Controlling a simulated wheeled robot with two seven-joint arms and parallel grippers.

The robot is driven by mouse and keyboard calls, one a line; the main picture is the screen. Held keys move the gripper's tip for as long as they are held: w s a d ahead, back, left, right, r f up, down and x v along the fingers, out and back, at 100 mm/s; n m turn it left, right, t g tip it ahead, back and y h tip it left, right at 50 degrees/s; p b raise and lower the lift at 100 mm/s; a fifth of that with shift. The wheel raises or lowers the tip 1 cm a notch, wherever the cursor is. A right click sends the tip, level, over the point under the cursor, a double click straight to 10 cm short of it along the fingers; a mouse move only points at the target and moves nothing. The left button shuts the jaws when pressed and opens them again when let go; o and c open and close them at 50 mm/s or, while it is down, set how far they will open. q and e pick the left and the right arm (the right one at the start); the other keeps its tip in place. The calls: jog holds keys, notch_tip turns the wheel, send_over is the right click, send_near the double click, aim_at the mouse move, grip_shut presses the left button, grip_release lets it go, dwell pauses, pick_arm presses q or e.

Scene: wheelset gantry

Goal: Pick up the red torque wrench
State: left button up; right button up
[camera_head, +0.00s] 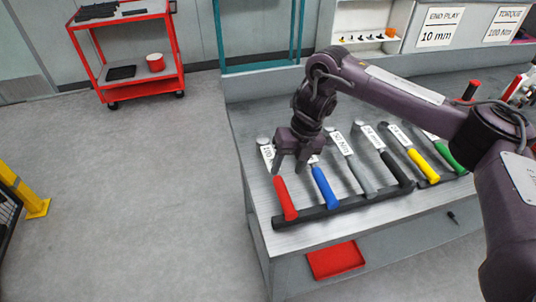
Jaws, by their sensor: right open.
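The red torque wrench (285,199) lies at the left end of a row of wrenches on the grey bench. Its red handle points toward the bench's front edge and rests on a black rack bar (343,204). Its head and a white label lie farther back. My right gripper (289,168) is open, pointing down over the upper part of the red wrench, partly hiding its shaft. I cannot tell whether the fingers touch it. The gripper holds nothing that I can see. My left gripper is not in view.
A blue-handled wrench (325,188) lies close on the right, then grey, black, yellow (422,167) and green ones. A red tray (335,260) sits below the bench. A red cart (134,55) stands at the back left.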

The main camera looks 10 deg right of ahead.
aim_at(281, 182)
jog(key=shift+w+a+f, duration=0.2)
jog(key=shift+w+f, duration=0.1)
jog(key=shift+f, duration=0.4)
jog(key=s+f, duration=0.1)
jog(key=a+f, duration=0.1)
jog(key=shift+s+a+f+p, duration=0.1)
jog(key=shift+s+f+p, duration=0.25)
jog(key=shift+p, duration=0.05)
jog(key=x, duration=0.3)
jog(key=shift+w+p, duration=0.2)
jog(key=shift+p, duration=0.2)
jog(key=shift+f, duration=0.1)
jog(key=c, duration=1)
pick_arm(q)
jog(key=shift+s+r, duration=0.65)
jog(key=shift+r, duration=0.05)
pick_arm(e)
grip_shut()
